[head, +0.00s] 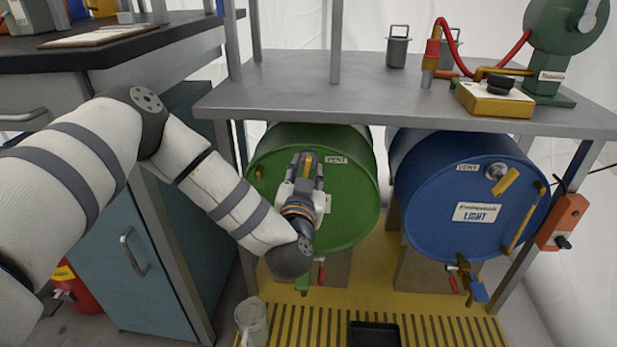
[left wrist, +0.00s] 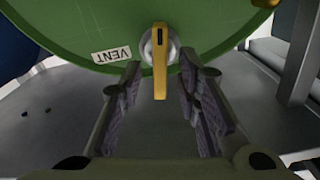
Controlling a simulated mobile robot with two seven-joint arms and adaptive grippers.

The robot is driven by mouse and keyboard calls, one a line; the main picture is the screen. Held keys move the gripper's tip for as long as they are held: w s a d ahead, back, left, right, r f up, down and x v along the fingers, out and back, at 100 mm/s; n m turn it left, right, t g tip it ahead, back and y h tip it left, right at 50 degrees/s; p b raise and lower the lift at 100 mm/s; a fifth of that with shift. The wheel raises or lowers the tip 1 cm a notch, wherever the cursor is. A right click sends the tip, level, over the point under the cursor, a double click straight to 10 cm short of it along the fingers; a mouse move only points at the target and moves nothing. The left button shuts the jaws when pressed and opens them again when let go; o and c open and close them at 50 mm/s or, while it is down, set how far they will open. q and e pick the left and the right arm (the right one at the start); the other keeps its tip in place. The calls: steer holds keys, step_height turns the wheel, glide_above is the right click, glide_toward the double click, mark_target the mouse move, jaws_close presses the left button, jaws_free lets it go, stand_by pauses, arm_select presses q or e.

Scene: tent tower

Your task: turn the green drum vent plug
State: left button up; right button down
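The green drum (head: 350,200) lies on its side under the grey shelf, its round end facing me, with a VENT label (head: 336,160). Its vent plug has a yellow lever (left wrist: 159,70) on a pale metal boss, and the lever hangs straight down in the left wrist view. My left gripper (head: 305,162) is in front of the drum's end. In the left wrist view the left gripper (left wrist: 161,78) is open, one finger on each side of the lever, with gaps on both sides. The head view mostly hides the plug behind the gripper. My right gripper is not in view.
A blue drum (head: 455,215) with its own yellow vent lever (head: 505,182) lies to the right. The grey shelf (head: 350,100) is close above. A green tap (head: 302,284) is below, and a glass beaker (head: 252,320) stands near the yellow grating (head: 320,325).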

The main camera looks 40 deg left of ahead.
arm_select(q)
steer(key=shift+w+a, duration=0.1)
steer(key=shift+w, duration=0.15)
jaws_close()
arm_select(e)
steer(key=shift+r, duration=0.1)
